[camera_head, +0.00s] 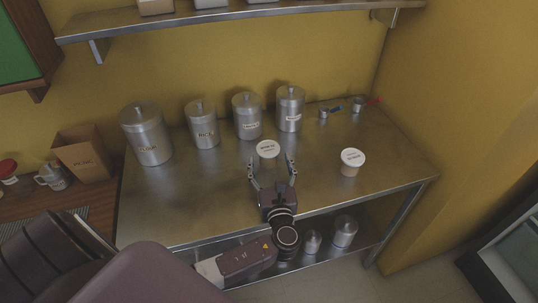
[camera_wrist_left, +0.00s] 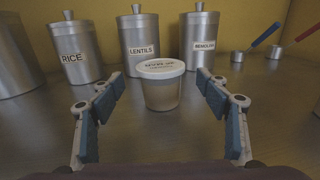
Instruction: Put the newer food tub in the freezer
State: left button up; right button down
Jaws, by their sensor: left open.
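Two small food tubs with white labelled lids stand on the steel table (camera_head: 330,215). One tub (camera_head: 268,150) is at the middle, and the other tub (camera_head: 351,162) is to its right. The lid writing is too small to read in either view. My left gripper (camera_head: 270,168) is open, its fingers pointing at the middle tub. In the left wrist view, this tub (camera_wrist_left: 161,90) stands upright, centred just beyond and between the open fingers (camera_wrist_left: 160,92), with no visible contact. The right gripper is not in view. No freezer can be clearly made out.
Several steel canisters stand behind, including rice (camera_head: 202,124), lentils (camera_head: 247,116) and semolina (camera_head: 290,108). Measuring cups (camera_head: 358,105) lie at the back right. A shelf (camera_head: 230,14) hangs above. The table's right front is clear.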

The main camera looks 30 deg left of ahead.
aim_at(267, 142)
pick_arm(q)
jog(key=x, duration=0.5)
jog(key=shift+w, duration=0.15)
jog(key=shift+c, duration=0.4)
jog(key=c, duration=1.3)
jog(key=shift+r, duration=0.15)
